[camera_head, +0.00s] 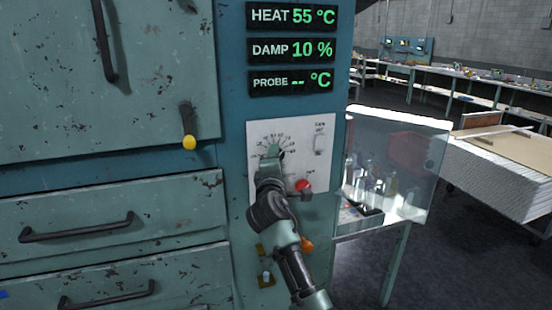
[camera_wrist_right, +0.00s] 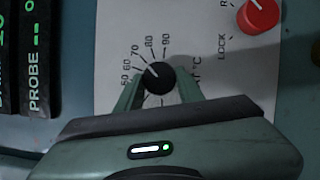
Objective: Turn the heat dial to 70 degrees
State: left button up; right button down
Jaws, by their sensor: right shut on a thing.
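The heat dial is a round black knob (camera_wrist_right: 158,77) on a pale panel in the right wrist view. Its white pointer line slants up and left, toward the 60 to 70 side of the scale; the exact mark is hard to read. My right gripper (camera_wrist_right: 159,88) is shut on the knob, one finger on each side. In the head view my right gripper (camera_head: 270,163) covers most of the dial, and part of its printed scale shows above. The HEAT display (camera_head: 292,17) reads 55 °C. My left gripper is not in view.
A red knob (camera_wrist_right: 258,16) sits right of the dial, also visible in the head view (camera_head: 303,185). DAMP (camera_head: 291,50) reads 10 %; PROBE (camera_head: 291,81) shows dashes. A clear door (camera_head: 420,160) stands to the right, drawers (camera_head: 110,215) to the left.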

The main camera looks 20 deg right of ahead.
jog(key=shift+f, duration=0.15)
jog(key=c, duration=0.9)
grip_release()
jog(key=b+v, duration=0.1)
jog(key=v, duration=0.7)
jog(key=shift+w, duration=0.1)
